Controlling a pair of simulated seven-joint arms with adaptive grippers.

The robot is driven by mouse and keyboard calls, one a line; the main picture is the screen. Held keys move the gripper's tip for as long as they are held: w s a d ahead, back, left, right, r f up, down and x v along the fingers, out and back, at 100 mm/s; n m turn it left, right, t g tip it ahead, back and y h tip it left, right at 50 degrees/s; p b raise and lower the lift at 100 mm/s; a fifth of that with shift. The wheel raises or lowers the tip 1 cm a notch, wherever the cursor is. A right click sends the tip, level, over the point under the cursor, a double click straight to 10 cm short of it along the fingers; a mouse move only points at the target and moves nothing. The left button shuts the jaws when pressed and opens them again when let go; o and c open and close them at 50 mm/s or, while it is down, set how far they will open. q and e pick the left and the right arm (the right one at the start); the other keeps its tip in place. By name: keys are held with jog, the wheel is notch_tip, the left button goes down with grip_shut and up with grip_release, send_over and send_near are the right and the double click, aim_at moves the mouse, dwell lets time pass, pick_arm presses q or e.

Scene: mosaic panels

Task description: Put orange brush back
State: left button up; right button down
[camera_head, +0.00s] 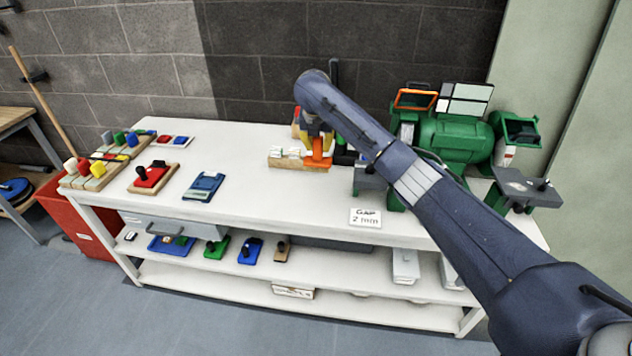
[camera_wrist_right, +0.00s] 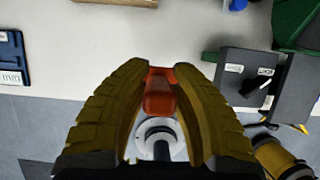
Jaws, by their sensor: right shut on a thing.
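My right gripper (camera_head: 316,137) reaches over the back middle of the white bench, pointing down. Its yellow fingers are shut on the orange brush (camera_head: 318,158). In the right wrist view the brush (camera_wrist_right: 160,97) sits between the two fingers (camera_wrist_right: 160,76), with an orange-red body. In the head view the brush overlaps the right end of a low wooden block (camera_head: 288,162) with white pieces on top. I cannot tell whether brush and block touch. My left gripper does not show in either view.
A green bench grinder (camera_head: 455,140) stands right of the gripper, beside a dark switch box (camera_wrist_right: 242,78). A "GAP 2 mm" card (camera_head: 365,218) lies at the front edge. A blue tray (camera_head: 203,187) and wooden boards with coloured pieces (camera_head: 105,165) lie left. The bench between is clear.

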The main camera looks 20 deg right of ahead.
notch_tip(320, 180, down, 14)
jog(key=shift+r, duration=0.1)
dwell(0.5)
jog(key=c, duration=1.2)
grip_release()
jog(key=shift+f, duration=0.2)
jog(key=shift+o, duration=0.2)
